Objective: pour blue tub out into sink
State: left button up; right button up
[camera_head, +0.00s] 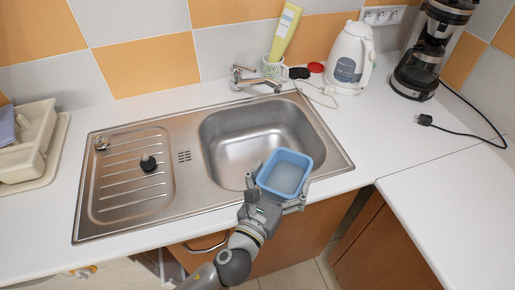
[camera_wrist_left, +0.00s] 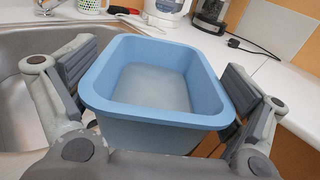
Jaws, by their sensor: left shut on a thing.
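The blue tub (camera_head: 284,174) is upright, with cloudy liquid showing inside it. My left gripper (camera_head: 277,184) is shut on the tub, with a finger on either side. In the left wrist view the tub (camera_wrist_left: 158,125) sits between the two fingers of my left gripper (camera_wrist_left: 160,95), and its rim looks about level. The metal sink (camera_head: 222,160) is set in the white counter. The tub is at the front right of the sink's basin and hides part of its front edge. My right gripper is in neither view.
A faucet (camera_head: 256,80) stands behind the basin. A white kettle (camera_head: 349,60) and a black coffee maker (camera_head: 425,55) stand at the back right. A black stopper (camera_head: 148,163) lies on the drainboard. A dish rack (camera_head: 28,150) is at the left. The right counter (camera_head: 450,205) is clear.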

aim_at(269, 160)
pick_arm(q)
jog(key=shift+w+a+r+n+g+p, duration=0.45)
jog(key=shift+w+n+p, duration=0.2)
jog(key=shift+p, duration=0.5)
jog(key=w+a+n+g+p, duration=0.1)
jog(key=w+p, duration=0.1)
jog(key=p, duration=0.1)
jog(key=shift+a+n, duration=0.1)
jog(key=shift+n, duration=0.15)
jog(key=shift+w+a+f+n+g+p, duration=0.15)
jog(key=shift+w+a+n+g+p, duration=0.25)
jog(key=shift+w+n+p, duration=0.25)
jog(key=shift+w+a+f, duration=0.25)
jog(key=shift+w, duration=0.1)
jog(key=shift+w+a+n+g+p, duration=0.15)
jog(key=shift+w+n+g+p, duration=0.1)
jog(key=shift+p, duration=0.05)
